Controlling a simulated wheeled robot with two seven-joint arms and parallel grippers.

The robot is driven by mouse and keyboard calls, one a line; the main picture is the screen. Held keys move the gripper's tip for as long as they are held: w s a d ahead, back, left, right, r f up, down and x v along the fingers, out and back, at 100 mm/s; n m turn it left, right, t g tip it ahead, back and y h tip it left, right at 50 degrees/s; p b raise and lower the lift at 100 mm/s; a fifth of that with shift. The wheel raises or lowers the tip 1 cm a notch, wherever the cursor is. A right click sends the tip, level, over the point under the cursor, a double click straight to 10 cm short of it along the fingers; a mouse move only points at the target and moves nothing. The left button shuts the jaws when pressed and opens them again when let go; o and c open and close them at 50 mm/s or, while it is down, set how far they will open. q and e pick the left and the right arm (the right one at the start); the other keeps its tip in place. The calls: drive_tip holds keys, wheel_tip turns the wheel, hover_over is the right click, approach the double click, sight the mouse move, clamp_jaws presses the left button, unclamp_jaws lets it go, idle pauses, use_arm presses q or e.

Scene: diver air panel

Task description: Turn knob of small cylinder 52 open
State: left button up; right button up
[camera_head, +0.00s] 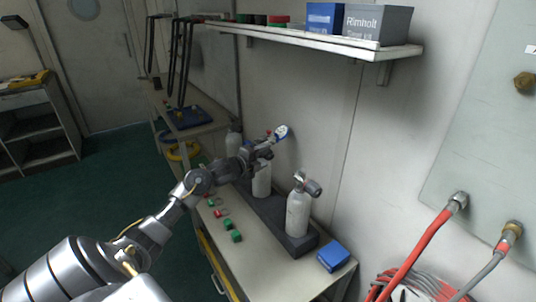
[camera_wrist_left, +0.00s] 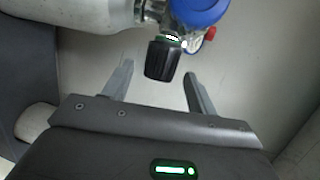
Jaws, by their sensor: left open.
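I cannot read a number 52 on any. My left gripper (camera_head: 266,146) is at the top of the middle cylinder and partly hides its valve. In the left wrist view, a black ribbed knob (camera_wrist_left: 163,60) lies between the tips of my open left fingers (camera_wrist_left: 158,72), with gaps at both sides. The white cylinder body (camera_wrist_left: 75,13) lies at upper left. My right gripper is not seen.
A blue and white round gauge (camera_head: 282,132) stands by the gripper, near the wall. A shelf (camera_head: 330,43) with boxes hangs above. Red hoses (camera_head: 420,246) are at right.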

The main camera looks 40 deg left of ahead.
sight(265, 156)
use_arm(q)
drive_tip(key=shift+x, duration=1.6)
drive_tip(key=c, duration=1)
